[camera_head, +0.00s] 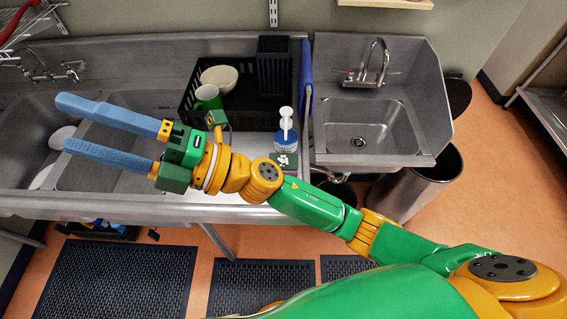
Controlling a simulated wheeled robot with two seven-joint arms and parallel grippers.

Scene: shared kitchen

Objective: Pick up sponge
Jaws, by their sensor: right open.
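My right gripper (66,124) reaches in from the right over the left-hand sink. Its two long blue fingers are spread apart with nothing between them. A small flat dark green piece (285,161) with white marks lies at the counter's front, just in front of the soap bottle (286,132). It may be the sponge, but it is too small to be sure. It is well to the right of my fingers, beside my forearm. My left gripper is not in view.
A black dish rack (262,108) holds a green mug (207,98) and a pale bowl (220,77). A blue cloth (306,72) hangs between the sinks. The small right sink (362,128) is empty. A metal bin (418,185) stands below it.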

